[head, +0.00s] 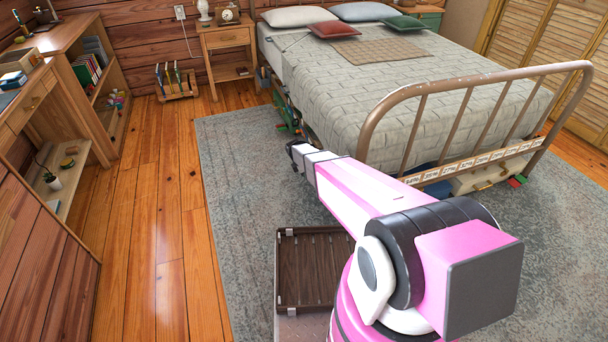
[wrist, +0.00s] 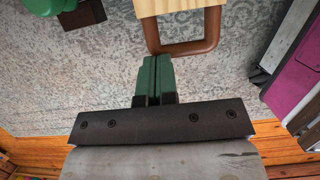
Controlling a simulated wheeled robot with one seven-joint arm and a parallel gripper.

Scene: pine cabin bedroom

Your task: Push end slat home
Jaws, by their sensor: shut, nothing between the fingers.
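In the wrist view a pale wooden piece (wrist: 180,6) enters from the top edge, with a brown loop (wrist: 187,44) around or under its end. I take it for the end slat, but most of it is out of frame. My gripper (wrist: 156,60) is shut and empty, its green fingers together. The fingertips are just below the loop in the picture; I cannot tell whether they touch it. In the head view my gripper (head: 297,150) is beside the near left corner of the bed (head: 345,95), in front of its left side. No slat is clear there.
The brown metal footboard (head: 400,97) rises right of my arm. Green and other items (head: 288,118) show along the bed's left side. A green object (wrist: 50,5) is at upper left in the wrist view. The grey rug (head: 235,190) left of my arm is clear.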

